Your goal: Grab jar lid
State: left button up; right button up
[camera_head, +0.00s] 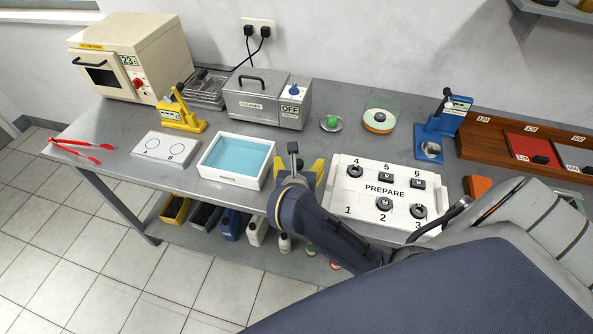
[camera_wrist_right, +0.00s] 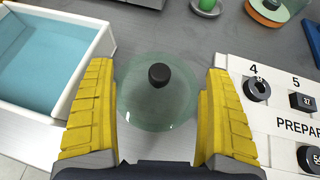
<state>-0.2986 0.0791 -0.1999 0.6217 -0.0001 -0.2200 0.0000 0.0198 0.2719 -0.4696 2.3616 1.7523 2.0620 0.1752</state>
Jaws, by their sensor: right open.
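The jar lid (camera_wrist_right: 130,100) is a clear, greenish glass disc with a black knob (camera_wrist_right: 159,75), lying flat on the grey bench. In the right wrist view my right gripper (camera_wrist_right: 158,112) is open above it, with one yellow finger on each side of the lid; the fingers do not grip it. In the head view my right gripper (camera_head: 300,171) is between the blue tray and the PREPARE board, and it hides the lid. My left gripper is out of view.
The white tray with blue liquid (camera_head: 201,165) is close on the left. The PREPARE board (camera_head: 345,199) with several black pieces is close on the right. A green item on a dish (camera_head: 331,123) and the grey cleaner box (camera_head: 262,106) stand behind.

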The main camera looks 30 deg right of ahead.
jog(key=shift+x, duration=1.05)
grip_shut()
